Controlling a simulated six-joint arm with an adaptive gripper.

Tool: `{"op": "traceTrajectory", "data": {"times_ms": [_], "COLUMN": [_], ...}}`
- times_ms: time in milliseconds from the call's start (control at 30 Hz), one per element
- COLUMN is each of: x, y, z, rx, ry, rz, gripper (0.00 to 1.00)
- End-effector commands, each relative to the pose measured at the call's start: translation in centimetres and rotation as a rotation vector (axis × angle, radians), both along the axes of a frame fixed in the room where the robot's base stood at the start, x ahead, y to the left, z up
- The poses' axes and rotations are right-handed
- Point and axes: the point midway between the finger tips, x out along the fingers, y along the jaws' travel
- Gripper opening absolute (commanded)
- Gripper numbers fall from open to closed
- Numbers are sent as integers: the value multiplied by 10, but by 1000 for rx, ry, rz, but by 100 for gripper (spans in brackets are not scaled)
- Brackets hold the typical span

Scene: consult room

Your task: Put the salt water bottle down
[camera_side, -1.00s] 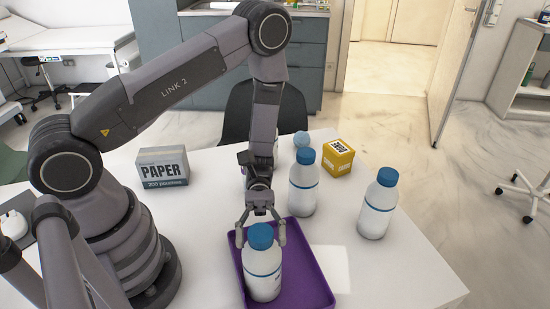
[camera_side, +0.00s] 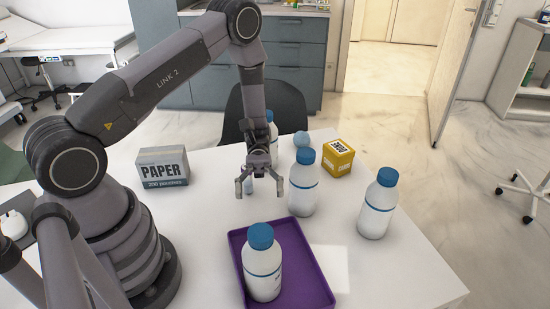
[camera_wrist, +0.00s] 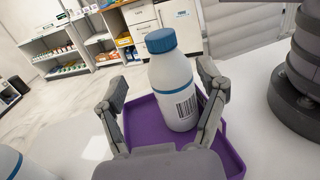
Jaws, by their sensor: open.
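A white bottle with a blue cap (camera_side: 262,268) stands upright on the purple tray (camera_side: 312,285). In the wrist view the same bottle (camera_wrist: 175,85) shows a barcode on its side and stands on the tray (camera_wrist: 143,125). Its name cannot be read. My gripper (camera_side: 259,190) is open and empty, behind the tray and apart from the bottle. In the wrist view its fingers (camera_wrist: 162,100) are spread, with the bottle seen beyond and between them.
Similar blue-capped bottles stand right of the gripper (camera_side: 303,185), at the far right (camera_side: 377,208) and behind the gripper (camera_side: 272,140). A PAPER box (camera_side: 163,167), a yellow box (camera_side: 339,157) and a light-blue round object (camera_side: 301,140) are also on the table. The front right table area is clear.

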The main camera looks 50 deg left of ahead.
Motion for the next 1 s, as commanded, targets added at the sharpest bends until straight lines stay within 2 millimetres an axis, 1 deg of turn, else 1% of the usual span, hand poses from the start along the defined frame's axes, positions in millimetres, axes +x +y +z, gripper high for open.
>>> {"op": "traceTrajectory", "data": {"times_ms": [100,167,267,367,400,500,700,900,1000], "x": [6,7,8,4,1,-10,-39,-73,-89], "y": [8,11,14,19,22,29,48,69,80], "z": [1,6,25,57,72,105,161,206,223], "rx": [2,12,52,126,162,257,451,652,753], "ry": [-5,-25,-109,-264,-337,-530,-919,-1317,-1509], "rz": [-1,-11,-52,-121,-153,-229,-364,-472,-511], "gripper": [72,72,72,72,72,72,72,72,72]}}
